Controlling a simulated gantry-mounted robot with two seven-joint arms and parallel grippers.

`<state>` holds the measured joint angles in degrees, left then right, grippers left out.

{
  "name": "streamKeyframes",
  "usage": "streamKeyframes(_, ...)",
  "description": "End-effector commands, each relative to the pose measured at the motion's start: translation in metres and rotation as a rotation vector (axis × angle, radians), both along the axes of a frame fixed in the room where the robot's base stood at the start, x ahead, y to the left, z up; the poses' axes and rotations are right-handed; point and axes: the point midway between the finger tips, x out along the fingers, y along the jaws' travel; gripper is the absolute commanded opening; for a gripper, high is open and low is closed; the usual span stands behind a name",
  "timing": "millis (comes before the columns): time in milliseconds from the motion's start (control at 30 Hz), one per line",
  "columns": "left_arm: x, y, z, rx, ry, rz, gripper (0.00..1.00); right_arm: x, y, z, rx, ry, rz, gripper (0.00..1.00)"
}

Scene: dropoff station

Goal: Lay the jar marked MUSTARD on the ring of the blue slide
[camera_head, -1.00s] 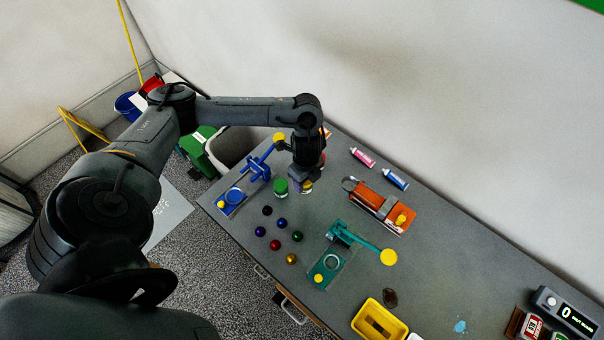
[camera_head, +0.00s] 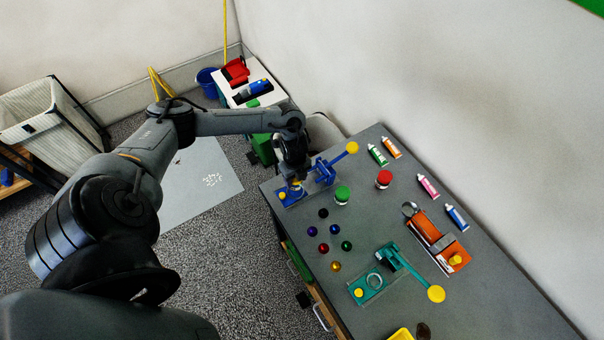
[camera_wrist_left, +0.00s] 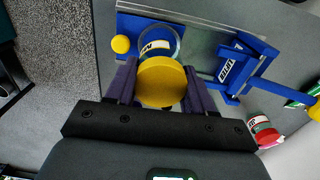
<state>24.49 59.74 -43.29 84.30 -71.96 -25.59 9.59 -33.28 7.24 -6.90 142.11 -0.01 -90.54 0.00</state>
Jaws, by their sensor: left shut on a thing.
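My left gripper (camera_head: 297,184) is shut on a yellow-lidded jar (camera_wrist_left: 161,82), one finger on each side. Its label is mostly hidden, so I cannot read the word. The jar is over the blue slide (camera_wrist_left: 130,27) at the table's far left corner. In the left wrist view, the clear ring (camera_wrist_left: 178,42) shows around the far part of the jar; I cannot tell whether they touch. The slide has a yellow knob (camera_wrist_left: 121,44) and a blue upright bracket (camera_head: 324,171) with a yellow disc (camera_head: 352,148). My right gripper is not in view.
A green-lidded jar (camera_head: 342,195) and a red-lidded jar (camera_head: 384,180) stand right of the blue slide. Several coloured balls (camera_head: 323,248) lie in front. A teal slide (camera_head: 371,286), an orange device (camera_head: 436,238) and several tubes (camera_head: 428,186) are farther right.

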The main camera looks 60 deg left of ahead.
Motion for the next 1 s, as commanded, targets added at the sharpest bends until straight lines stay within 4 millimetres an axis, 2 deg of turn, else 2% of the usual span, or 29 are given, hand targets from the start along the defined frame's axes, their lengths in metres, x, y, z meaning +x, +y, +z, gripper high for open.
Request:
streamKeyframes(633,-0.003,0.000,-0.034,0.000,-0.001,0.000,0.16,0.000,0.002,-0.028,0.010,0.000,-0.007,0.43)
streamKeyframes(1000,-0.003,0.000,-0.037,0.000,-0.001,0.000,0.16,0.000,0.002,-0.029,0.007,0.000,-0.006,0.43)
